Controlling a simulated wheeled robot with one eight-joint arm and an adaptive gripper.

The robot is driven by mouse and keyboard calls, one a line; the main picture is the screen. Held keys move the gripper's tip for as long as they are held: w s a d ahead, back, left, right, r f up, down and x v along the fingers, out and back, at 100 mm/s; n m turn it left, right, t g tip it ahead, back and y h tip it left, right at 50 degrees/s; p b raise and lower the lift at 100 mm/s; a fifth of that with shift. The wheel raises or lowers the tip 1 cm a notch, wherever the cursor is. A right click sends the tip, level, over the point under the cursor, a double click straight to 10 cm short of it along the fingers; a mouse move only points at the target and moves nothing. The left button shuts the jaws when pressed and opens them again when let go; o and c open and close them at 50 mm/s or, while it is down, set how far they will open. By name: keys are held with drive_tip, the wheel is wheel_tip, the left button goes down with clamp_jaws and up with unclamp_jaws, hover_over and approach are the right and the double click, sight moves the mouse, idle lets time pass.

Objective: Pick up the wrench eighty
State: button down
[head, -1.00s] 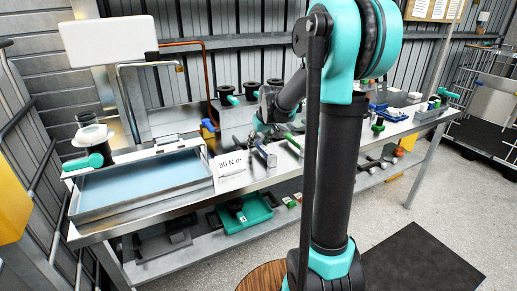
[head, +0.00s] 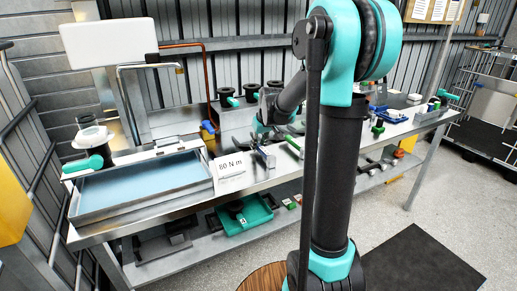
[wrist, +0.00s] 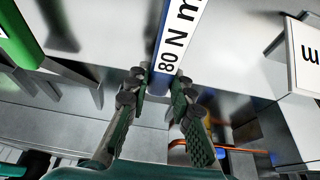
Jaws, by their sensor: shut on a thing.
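The wrench eighty (wrist: 161,30) shows in the wrist view as a blue bar with a white "80 N m" label, running from the top edge down to between my fingertips. My gripper (wrist: 158,88) is shut on its near end, one finger on each side. The rest of the wrench runs out of the picture. In the head view my gripper (head: 266,136) is low over the bench, partly hidden by my arm, and the wrench cannot be made out clearly there.
A white "80 N m" card (head: 231,172) stands near the bench's front edge, right of a blue-bottomed tray (head: 140,187). A green-handled tool (wrist: 18,35) lies left of the wrench in the wrist view. Black cylinders stand behind. A teal bin (head: 243,213) is on the lower shelf.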

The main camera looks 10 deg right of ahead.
sight(259, 144)
drive_tip(key=shift+r, duration=0.1)
wheel_tip(259, 144, up, 20)
idle(0.5)
drive_tip(key=c, duration=2)
unclamp_jaws()
drive_tip(key=shift+c, duration=0.2)
clamp_jaws()
